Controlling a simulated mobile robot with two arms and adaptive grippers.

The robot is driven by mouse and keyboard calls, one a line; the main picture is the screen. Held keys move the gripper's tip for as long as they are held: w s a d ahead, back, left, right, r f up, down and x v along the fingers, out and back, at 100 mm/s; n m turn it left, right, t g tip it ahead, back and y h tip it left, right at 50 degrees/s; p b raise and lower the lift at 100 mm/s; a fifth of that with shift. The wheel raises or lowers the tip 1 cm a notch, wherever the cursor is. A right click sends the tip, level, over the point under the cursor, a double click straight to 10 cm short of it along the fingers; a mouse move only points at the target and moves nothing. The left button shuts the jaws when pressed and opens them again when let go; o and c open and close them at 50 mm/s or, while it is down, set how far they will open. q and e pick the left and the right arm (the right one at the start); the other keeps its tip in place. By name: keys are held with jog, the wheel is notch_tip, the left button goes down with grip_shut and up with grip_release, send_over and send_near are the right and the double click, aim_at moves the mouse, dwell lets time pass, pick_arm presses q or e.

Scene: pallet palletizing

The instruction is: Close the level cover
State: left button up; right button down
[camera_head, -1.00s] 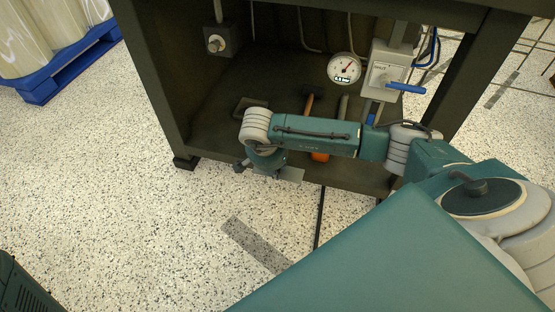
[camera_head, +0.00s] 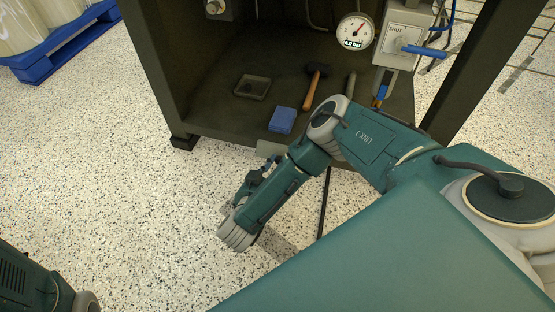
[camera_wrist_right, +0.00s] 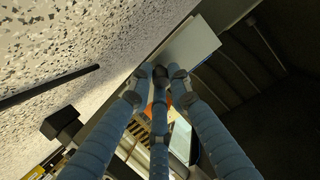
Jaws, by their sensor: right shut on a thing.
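A small flat grey plate, which looks like the level cover (camera_head: 268,149), sticks out at the front lower edge of the dark cabinet. It also shows in the right wrist view as a pale rectangular plate (camera_wrist_right: 189,46) just beyond my fingertips. My right gripper (camera_head: 270,163) is at this plate, with its body below and left of it. In the right wrist view my three blue fingers (camera_wrist_right: 160,73) converge and are shut at the plate's near edge. How far the fingertips overlap the plate is hidden. An orange thing (camera_wrist_right: 160,104) shows partly behind the fingers. My left gripper is out of view.
The cabinet (camera_head: 225,128) holds a hammer (camera_head: 312,92), a blue block (camera_head: 283,119), a dark tray (camera_head: 238,91), a gauge (camera_head: 355,31) and a SHUT valve box (camera_head: 402,33) with a blue handle. A blue pallet (camera_head: 50,50) stands far left. The speckled floor is open at left.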

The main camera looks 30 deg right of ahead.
jog(key=shift+w+d+f+t+h, duration=0.1)
jog(key=shift+w+f+t+h, duration=0.1)
jog(key=shift+f+t+h, duration=0.55)
jog(key=shift+w+d+f+t+h, duration=0.1)
jog(key=shift+w+f+t+h, duration=0.1)
jog(key=shift+t+h, duration=0.55)
jog(key=shift+h, duration=0.3)
jog(key=c, duration=1.7)
grip_release()
jog(key=shift+o, duration=0.2)
jog(key=shift+f, duration=0.1)
jog(key=shift+s, duration=0.1)
jog(key=shift+g, duration=0.3)
